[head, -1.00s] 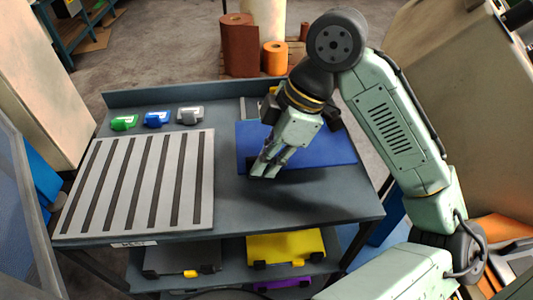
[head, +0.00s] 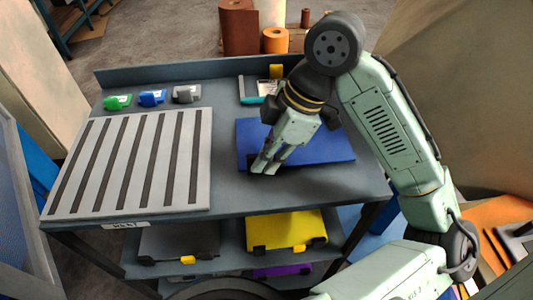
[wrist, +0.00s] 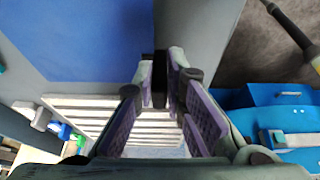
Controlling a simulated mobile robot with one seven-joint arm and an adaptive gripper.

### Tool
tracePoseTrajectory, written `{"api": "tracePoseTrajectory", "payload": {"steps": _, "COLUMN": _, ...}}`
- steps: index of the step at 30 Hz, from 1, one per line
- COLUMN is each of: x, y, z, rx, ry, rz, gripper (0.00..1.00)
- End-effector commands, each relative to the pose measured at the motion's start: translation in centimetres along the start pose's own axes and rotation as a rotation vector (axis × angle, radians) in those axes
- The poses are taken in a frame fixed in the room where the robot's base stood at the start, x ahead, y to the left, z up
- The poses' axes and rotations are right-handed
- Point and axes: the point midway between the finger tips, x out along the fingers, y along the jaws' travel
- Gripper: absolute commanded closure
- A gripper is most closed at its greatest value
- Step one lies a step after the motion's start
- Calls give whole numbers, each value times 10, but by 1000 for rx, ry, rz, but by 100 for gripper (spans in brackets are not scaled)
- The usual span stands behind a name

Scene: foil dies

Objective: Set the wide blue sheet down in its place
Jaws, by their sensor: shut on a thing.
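The wide blue sheet (head: 310,147) is a flat blue plate over the right half of the grey bench top. My gripper (head: 263,168) is shut at its front left edge. In the wrist view, my gripper (wrist: 162,75) is closed on a dark tab beside the blue sheet (wrist: 80,35). The sheet lies roughly level and low, close to the bench top. I cannot tell whether it touches. My arm hides part of its upper and right side.
A pale slotted board (head: 98,208) fills the bench's left half. Green (head: 118,102), blue (head: 152,97) and grey (head: 187,93) clips lie behind it. A small teal-edged tool (head: 252,98) lies behind the sheet. A yellow sheet (head: 285,230) sits on the shelf below.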

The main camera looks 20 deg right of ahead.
Motion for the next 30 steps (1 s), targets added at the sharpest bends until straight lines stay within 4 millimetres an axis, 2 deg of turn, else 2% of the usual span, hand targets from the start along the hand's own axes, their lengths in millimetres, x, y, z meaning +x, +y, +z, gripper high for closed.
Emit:
{"api": "tracePoseTrajectory", "payload": {"steps": 22, "x": 12, "y": 0, "z": 5, "rx": 0, "ry": 0, "rz": 1, "gripper": 100}}
{"api": "tracePoseTrajectory", "payload": {"steps": 23, "x": 11, "y": 0, "z": 4, "rx": 0, "ry": 0, "rz": 1, "gripper": 87}}
{"api": "tracePoseTrajectory", "payload": {"steps": 30, "x": 11, "y": 0, "z": 4, "rx": 0, "ry": 0, "rz": 0, "gripper": 71}}
